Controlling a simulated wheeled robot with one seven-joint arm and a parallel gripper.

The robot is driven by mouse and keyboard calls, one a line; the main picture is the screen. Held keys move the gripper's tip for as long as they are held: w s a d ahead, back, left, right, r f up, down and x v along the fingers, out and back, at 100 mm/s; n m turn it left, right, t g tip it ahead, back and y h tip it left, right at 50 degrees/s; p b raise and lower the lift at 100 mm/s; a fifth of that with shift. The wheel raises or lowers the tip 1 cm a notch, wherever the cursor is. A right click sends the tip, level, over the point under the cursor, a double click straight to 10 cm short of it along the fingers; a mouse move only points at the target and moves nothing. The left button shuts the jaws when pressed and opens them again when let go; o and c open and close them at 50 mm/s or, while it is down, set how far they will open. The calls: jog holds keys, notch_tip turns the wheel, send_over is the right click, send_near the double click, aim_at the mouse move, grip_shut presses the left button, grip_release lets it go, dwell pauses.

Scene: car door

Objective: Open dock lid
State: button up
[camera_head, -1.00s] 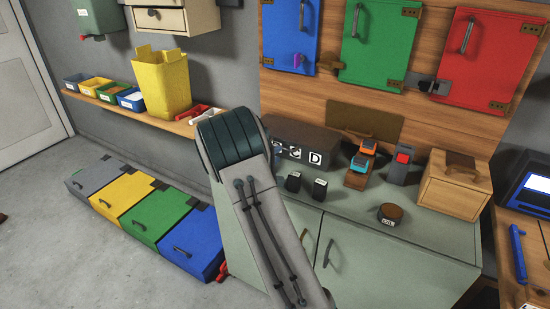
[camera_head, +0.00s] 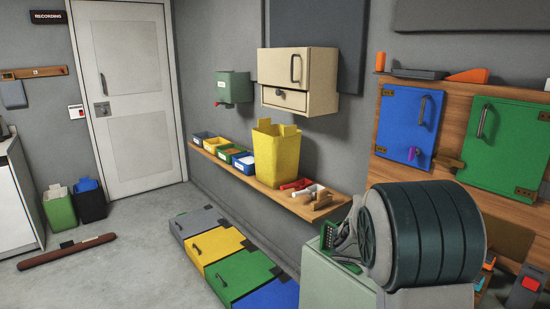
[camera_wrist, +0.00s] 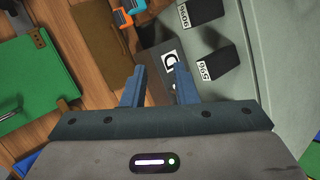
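In the wrist view, my gripper (camera_wrist: 160,76) has its two blue fingers apart, with nothing held between them. A dark box (camera_wrist: 156,92) with a white "D" label shows beyond and between the fingertips, partly covered by them. A flat brown panel (camera_wrist: 106,48) is beside it on the wood; it also shows at the right of the head view (camera_head: 510,238), partly behind my arm. No part in view is clearly marked as the dock lid. In the head view, my arm hides the dark box and the gripper's fingers.
Black labelled blocks (camera_wrist: 214,66) stand on the grey-green counter (camera_wrist: 264,50). Blue (camera_head: 408,128) and green (camera_head: 502,143) doors are on the wooden board. Coloured floor bins (camera_head: 216,246), a wall shelf (camera_head: 240,180) with a yellow container (camera_head: 278,150), and a cream cabinet (camera_head: 318,68) are left.

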jog(key=s+a+r+m+g+y, duration=0.1)
jog(key=s+a+r+m+y, duration=0.1)
jog(key=s, duration=1)
jog(key=a+r+y, duration=0.1)
jog(key=a+y, duration=0.1)
jog(key=a, duration=0.1)
jog(key=shift+s+a+g+p, duration=0.15)
jog(key=shift+g+p, duration=0.25)
jog(key=s+a+y, duration=0.2)
jog(key=s+a, duration=0.2)
jog(key=s+a+r+y, duration=0.1)
jog(key=s+a+y, duration=0.1)
jog(key=s+a, duration=0.2)
jog(key=s+a+r+t+y+p, duration=0.1)
jog(key=s+a+y, duration=0.2)
jog(key=s+a, duration=0.1)
jog(key=shift+s, duration=0.1)
jog(key=shift+c, duration=0.3)
jog(key=shift+s+a, duration=0.2)
jog(key=shift+a, duration=0.1)
grip_shut()
jog(key=shift+d, duration=0.1)
